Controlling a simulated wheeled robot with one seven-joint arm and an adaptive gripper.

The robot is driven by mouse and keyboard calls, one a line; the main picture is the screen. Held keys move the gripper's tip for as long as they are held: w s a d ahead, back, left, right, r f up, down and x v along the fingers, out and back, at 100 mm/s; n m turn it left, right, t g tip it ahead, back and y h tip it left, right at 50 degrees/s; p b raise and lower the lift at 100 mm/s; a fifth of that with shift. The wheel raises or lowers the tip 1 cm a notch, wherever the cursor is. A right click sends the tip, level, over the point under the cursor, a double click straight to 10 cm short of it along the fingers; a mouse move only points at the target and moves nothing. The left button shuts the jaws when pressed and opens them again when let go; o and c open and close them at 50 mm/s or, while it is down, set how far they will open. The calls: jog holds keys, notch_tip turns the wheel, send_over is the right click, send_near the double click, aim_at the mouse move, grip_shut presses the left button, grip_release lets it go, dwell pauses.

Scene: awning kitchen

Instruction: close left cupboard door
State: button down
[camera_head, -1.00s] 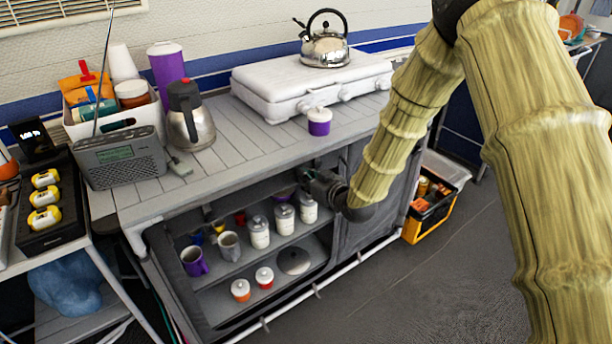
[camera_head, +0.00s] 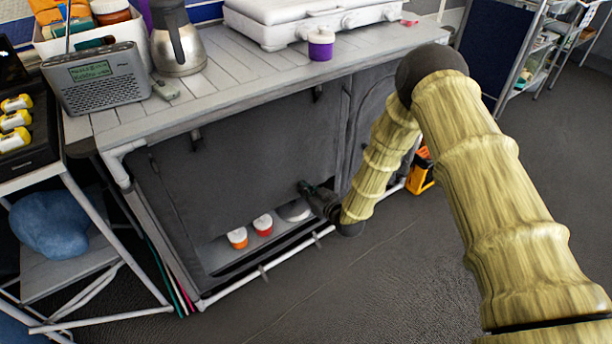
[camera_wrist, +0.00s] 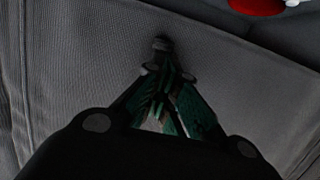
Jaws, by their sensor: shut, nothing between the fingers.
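The left cupboard door (camera_head: 240,145) is a dark grey fabric flap. It hangs down over most of the left opening, and its lower edge leaves a gap above the bottom shelf. My gripper (camera_head: 303,187) is at the lower right part of the flap, near that edge. In the wrist view my gripper (camera_wrist: 162,48) is shut and empty, its tip against or very close to the grey fabric (camera_wrist: 80,60).
The right cupboard door (camera_head: 372,110) is closed beside it. The countertop holds a radio (camera_head: 105,80), a flask (camera_head: 177,40), a purple jar (camera_head: 320,43) and a white stove (camera_head: 300,18). A side table stands left. The floor in front is clear.

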notch_tip(320, 180, down, 22)
jog(key=b, duration=0.8)
jog(key=shift+f, duration=0.25)
